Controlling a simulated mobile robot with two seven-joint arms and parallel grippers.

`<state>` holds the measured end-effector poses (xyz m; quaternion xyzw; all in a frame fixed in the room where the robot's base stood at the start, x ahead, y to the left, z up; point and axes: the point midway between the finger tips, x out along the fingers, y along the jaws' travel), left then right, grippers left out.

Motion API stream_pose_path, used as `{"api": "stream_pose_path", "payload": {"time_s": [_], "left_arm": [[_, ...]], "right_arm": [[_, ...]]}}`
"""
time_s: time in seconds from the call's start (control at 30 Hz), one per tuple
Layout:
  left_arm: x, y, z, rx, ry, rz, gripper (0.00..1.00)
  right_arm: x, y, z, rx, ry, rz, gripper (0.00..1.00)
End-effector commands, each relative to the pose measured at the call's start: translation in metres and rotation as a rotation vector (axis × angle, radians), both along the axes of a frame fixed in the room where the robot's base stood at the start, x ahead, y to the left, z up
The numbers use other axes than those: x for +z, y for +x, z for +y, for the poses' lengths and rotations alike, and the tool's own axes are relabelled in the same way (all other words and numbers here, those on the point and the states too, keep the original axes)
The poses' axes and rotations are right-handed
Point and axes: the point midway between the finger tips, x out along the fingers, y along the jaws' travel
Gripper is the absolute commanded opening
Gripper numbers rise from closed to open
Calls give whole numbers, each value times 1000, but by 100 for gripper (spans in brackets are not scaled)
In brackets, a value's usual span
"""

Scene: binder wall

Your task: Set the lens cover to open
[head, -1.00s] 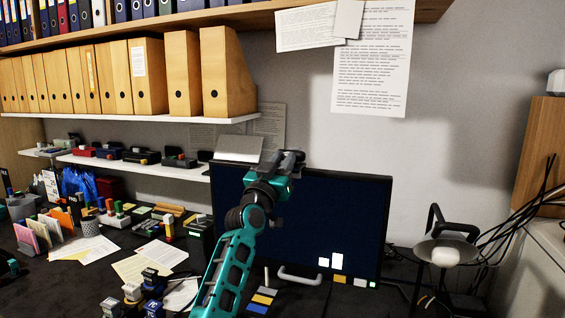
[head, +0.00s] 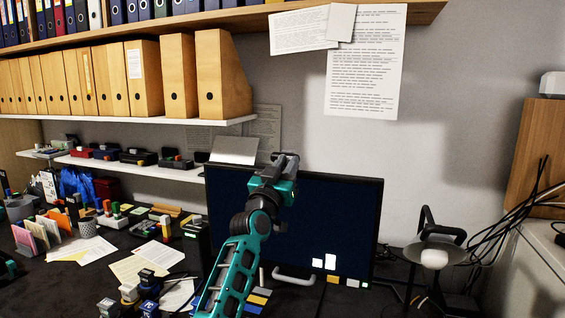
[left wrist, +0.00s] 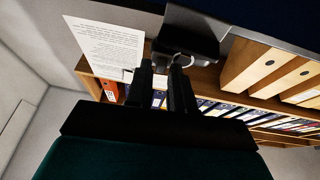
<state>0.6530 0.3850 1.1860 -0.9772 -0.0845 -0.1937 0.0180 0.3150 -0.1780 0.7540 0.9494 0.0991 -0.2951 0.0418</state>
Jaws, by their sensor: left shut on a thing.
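A dark device (left wrist: 190,30) sits at the top edge of the monitor (head: 335,215). It appears to be the camera with the lens cover, with a small pale curved edge on its underside in the left wrist view. My left gripper (head: 287,160) is at the monitor's top edge. Its two black fingers (left wrist: 162,72) reach the device and are shut on a small part there, apparently the lens cover. The fingers hide most of that part, so the cover's position cannot be told. My right gripper is not in view.
A white shelf (head: 140,168) with small devices is left of the monitor. Magazine files (head: 222,75) stand above it. The desk holds papers (head: 140,268) and stamps. A lamp (head: 436,245) and cables stand at the right. Wall space right of the monitor is clear.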

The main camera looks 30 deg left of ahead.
Motion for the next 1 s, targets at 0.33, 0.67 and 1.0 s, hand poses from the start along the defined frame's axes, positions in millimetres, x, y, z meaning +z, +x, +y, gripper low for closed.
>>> {"api": "stream_pose_path", "payload": {"time_s": [0.33,0.67,1.0], "left_arm": [[0,0,-2,-4,-1,-1,32],[0,-1,-2,-4,-1,-1,38],[-19,-42,-9,-4,-1,1,38]], "right_arm": [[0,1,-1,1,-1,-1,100],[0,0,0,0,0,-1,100],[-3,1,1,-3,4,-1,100]]}}
